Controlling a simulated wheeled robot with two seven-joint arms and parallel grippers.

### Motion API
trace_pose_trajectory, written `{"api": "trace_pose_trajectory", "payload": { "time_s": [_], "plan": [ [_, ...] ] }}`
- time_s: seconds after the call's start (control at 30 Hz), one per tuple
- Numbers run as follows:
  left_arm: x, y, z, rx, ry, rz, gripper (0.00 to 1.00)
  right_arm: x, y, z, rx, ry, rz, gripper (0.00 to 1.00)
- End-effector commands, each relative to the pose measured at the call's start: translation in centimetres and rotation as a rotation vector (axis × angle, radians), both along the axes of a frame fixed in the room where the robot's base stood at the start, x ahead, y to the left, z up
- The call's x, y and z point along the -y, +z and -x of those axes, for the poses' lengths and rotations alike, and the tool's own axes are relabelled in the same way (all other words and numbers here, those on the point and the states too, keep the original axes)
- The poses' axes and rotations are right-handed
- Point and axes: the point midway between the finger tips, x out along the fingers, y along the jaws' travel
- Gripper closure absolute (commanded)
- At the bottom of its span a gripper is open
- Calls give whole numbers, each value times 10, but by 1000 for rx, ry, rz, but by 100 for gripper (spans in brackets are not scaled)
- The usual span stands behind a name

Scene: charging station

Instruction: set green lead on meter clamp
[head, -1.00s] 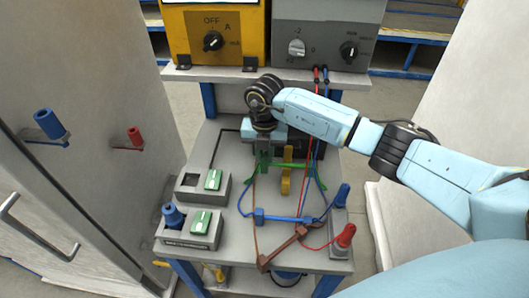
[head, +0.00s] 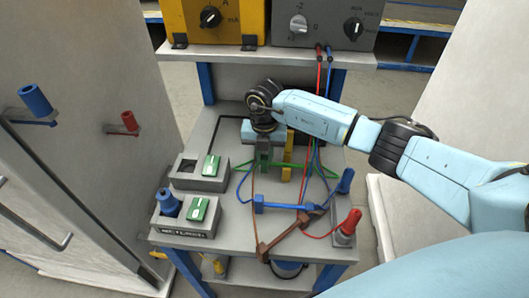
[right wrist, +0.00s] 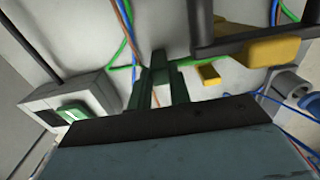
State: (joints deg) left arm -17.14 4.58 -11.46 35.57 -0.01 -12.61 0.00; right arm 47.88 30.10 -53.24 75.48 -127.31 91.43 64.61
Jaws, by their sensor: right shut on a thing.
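My right gripper (head: 264,155) is shut on a dark green piece of the green lead (right wrist: 160,75), held over the table beside a yellow upright piece (head: 287,160). Green cable (head: 310,163) runs out to both sides of the gripper in the head view. The fingers hide much of the held piece. I cannot tell which part is the meter clamp, or whether the green piece touches it. The grey meter (head: 330,30) stands on the upper shelf, with red and blue leads (head: 320,65) hanging from it. My left gripper is not in view.
Two boxes with green switches (head: 210,166) stand left on the table (head: 225,140). A blue bar (head: 287,207) and a brown bar (head: 290,235) lie at the front. Blue (head: 345,182) and red (head: 350,222) plugs stand at the right edge. Yellow parts (right wrist: 265,48) crowd the gripper's right.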

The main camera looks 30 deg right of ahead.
Motion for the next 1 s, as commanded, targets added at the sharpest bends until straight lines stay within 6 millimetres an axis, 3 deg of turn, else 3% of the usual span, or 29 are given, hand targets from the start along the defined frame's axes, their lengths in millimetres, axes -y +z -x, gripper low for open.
{"api": "trace_pose_trajectory", "payload": {
  "time_s": [0.13,0.17,0.37,0.67,1.0],
  "plan": [
    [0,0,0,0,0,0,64,0,0,0,0,0,0,100],
    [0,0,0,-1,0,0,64,0,0,0,0,0,0,80],
    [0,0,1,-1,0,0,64,0,0,0,0,0,0,55],
    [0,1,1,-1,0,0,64,0,4,0,1,0,1,55],
    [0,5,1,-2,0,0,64,0,56,-1,4,0,0,55]
  ]
}}
